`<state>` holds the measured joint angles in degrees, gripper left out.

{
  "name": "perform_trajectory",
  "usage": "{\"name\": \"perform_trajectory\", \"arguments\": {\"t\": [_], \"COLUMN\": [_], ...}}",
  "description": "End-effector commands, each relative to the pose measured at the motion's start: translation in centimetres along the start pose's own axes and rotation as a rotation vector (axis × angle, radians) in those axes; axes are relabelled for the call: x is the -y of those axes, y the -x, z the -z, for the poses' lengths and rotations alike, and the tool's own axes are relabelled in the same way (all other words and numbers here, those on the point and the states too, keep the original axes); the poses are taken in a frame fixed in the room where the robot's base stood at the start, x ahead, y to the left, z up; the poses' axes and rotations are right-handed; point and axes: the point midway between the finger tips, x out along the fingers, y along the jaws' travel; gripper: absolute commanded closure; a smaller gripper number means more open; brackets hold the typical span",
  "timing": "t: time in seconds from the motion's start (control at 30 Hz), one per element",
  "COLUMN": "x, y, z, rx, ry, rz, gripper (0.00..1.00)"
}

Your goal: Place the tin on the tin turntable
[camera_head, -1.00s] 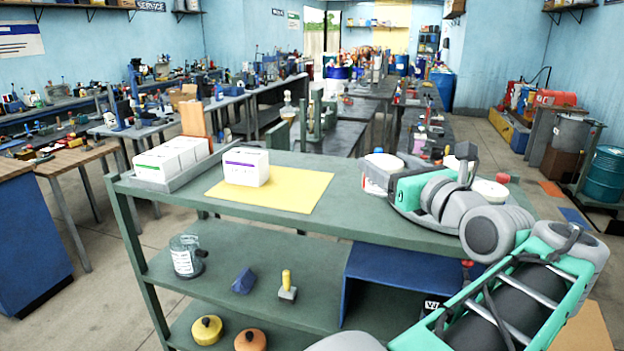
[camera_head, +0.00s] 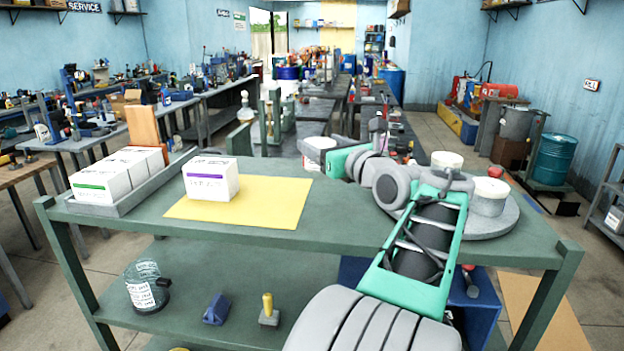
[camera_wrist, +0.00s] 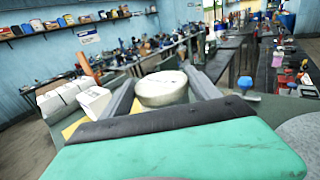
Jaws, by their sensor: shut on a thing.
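My gripper (camera_head: 326,157) is shut on a round, pale tin (camera_head: 316,146) near the back edge of the green bench top. In the wrist view, the tin (camera_wrist: 161,90) sits upright between the two grey fingers of my gripper (camera_wrist: 162,78). I cannot tell how far it is above the bench. The tin turntable (camera_head: 503,228) is a grey round disc at the right end of the bench, partly behind my arm. Two pale tins, one farther back (camera_head: 446,160) and one nearer (camera_head: 489,196), stand on it. The held tin is left of the turntable, apart from it.
A yellow mat (camera_head: 285,208) with a white box (camera_head: 211,179) lies left of my arm. A grey tray (camera_head: 119,204) of white boxes is at the bench's left. The lower shelf holds a glass jar (camera_head: 146,286) and small tools. Bare bench top shows in front of the mat.

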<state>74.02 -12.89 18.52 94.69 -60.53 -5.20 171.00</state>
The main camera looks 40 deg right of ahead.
Motion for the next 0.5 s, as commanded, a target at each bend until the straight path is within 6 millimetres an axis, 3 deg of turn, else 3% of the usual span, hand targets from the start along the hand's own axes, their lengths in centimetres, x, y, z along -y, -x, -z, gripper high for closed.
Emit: {"name": "perform_trajectory", "arguments": {"t": [0.1, 0.33, 0.5], "x": [0.2, 0.3, 0.4], "y": [-2.0, -4.0, -3.8], "z": [2.2, 4.6, 7.4], "rx": [-0.001, -0.001, 0.000], "ry": [-0.003, -0.002, -0.001], "rz": [-0.002, -0.003, -0.002], "gripper": [0.86, 0.86, 0.86]}}
